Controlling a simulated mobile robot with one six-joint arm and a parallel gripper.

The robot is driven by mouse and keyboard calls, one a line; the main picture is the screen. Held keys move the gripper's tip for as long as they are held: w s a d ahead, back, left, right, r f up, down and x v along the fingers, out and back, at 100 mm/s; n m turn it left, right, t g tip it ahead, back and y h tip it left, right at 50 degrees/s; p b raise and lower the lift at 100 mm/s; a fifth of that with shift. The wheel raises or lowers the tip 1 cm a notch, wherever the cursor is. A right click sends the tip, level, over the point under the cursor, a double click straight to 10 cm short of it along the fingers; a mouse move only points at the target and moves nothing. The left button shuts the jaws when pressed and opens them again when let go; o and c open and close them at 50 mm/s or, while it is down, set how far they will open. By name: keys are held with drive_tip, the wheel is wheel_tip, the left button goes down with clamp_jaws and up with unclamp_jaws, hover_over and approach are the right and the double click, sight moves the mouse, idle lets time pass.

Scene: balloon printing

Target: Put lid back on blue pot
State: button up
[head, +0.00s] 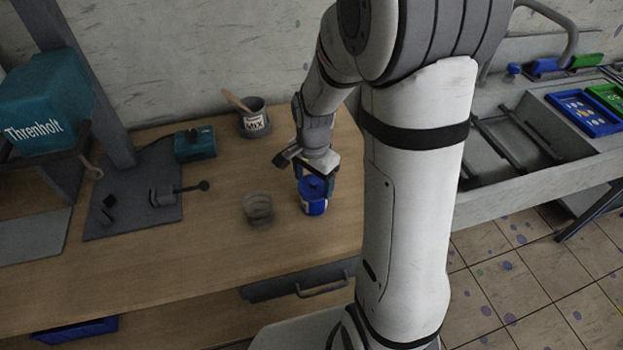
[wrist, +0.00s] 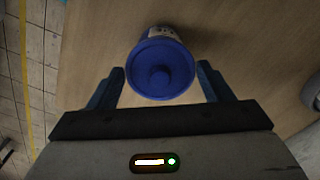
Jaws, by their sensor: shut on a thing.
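The blue pot (head: 314,207) with a pale label stands upright on the wooden table. My gripper (head: 314,178) comes down from above and is shut on the lid, with one finger on each side (wrist: 161,84).
A grey, see-through cup (head: 259,210) stands just left of the pot. A grey MIX pot (head: 255,120) with a wooden stick stands behind. A teal box (head: 195,143) and a dark plate with fittings (head: 133,205) lie left. The table front (head: 190,262) is clear.

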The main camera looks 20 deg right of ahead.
drive_tip(key=o, duration=1.1)
drive_tip(key=shift+c, duration=0.2)
drive_tip(key=shift+r+p, duration=2.5)
drive_tip(key=shift+r, duration=1.05)
clamp_jaws()
drive_tip(key=shift+f, duration=0.25)
drive_tip(key=shift+f+b, duration=2.55)
drive_tip(key=shift+f, duration=0.3)
